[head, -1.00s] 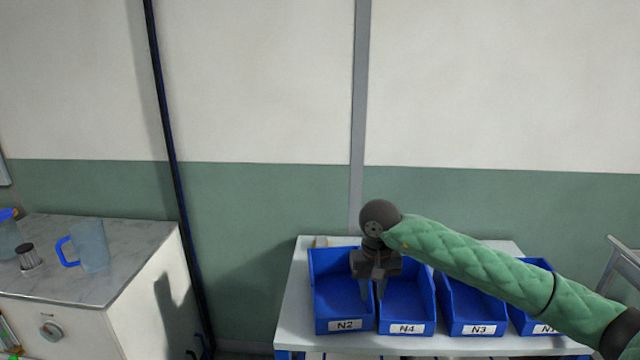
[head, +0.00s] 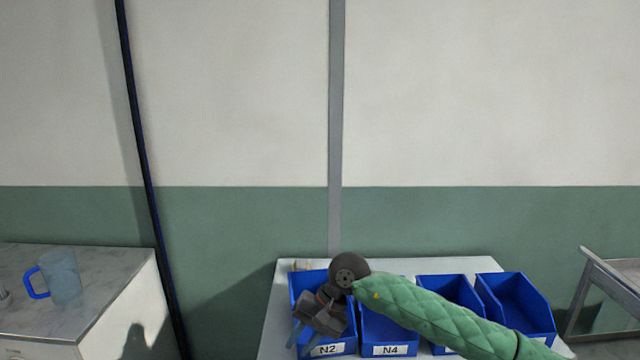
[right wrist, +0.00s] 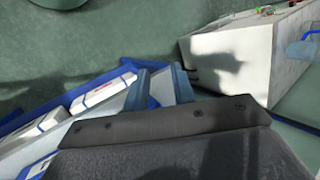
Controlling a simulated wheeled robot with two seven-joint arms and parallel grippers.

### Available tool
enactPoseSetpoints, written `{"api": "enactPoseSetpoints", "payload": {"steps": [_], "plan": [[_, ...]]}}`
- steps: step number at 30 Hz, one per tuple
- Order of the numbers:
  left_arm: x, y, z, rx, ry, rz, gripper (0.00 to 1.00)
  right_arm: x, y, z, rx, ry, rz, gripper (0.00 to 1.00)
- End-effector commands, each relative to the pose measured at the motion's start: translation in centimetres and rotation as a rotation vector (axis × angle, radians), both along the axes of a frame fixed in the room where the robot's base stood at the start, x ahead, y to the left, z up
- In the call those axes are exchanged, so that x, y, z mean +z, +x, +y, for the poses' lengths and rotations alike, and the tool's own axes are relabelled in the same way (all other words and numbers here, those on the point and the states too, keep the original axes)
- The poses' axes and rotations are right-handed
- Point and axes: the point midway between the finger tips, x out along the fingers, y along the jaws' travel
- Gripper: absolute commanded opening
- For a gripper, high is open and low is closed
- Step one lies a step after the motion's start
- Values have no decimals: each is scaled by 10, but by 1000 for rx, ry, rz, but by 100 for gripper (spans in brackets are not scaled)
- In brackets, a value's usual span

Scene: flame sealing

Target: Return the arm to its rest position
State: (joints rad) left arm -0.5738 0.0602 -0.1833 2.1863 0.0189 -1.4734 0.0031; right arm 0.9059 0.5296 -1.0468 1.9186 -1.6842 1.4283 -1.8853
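My right arm comes in from the right in the head view, in a green quilted sleeve. Its dark right gripper (head: 301,342) is tilted, with its fingers pointing down and left over the blue bin labelled N2 (head: 297,285). In the right wrist view, the two blue-grey fingers (right wrist: 162,86) stand apart with nothing between them. The gripper is open and empty. I cannot tell its exact height above the bin. My left gripper is in neither view.
The N4 bin (head: 389,351) and two more blue bins, one at the right end (head: 515,303), stand on a pale table (head: 480,265); my sleeve partly covers them. A marble-topped cabinet (head: 105,275) with a blue-handled jug (head: 62,277) stands left. A metal-framed cart (head: 605,280) stands right.

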Motion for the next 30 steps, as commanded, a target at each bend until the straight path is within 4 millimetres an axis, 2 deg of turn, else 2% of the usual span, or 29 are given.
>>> {"api": "enactPoseSetpoints", "payload": {"steps": [3, 6, 10, 15, 19, 23, 26, 30], "plan": [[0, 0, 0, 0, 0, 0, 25, 5, -25, 39, -102, 195, 152, 25], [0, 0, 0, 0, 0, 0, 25, 17, -41, 65, -202, 357, 303, 25], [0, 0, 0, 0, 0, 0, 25, 38, -52, 89, -338, 554, 520, 25], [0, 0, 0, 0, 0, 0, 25, 66, -53, 102, -523, 788, 839, 25], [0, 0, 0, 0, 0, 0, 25, 82, -45, 98, -664, 949, 1104, 25], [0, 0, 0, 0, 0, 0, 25, 88, -29, 82, -808, 1099, 1384, 25], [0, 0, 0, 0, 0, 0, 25, 85, -15, 65, -915, 1206, 1609, 25], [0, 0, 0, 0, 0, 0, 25, 67, 5, 33, -1060, 1346, 1931, 25]]}}
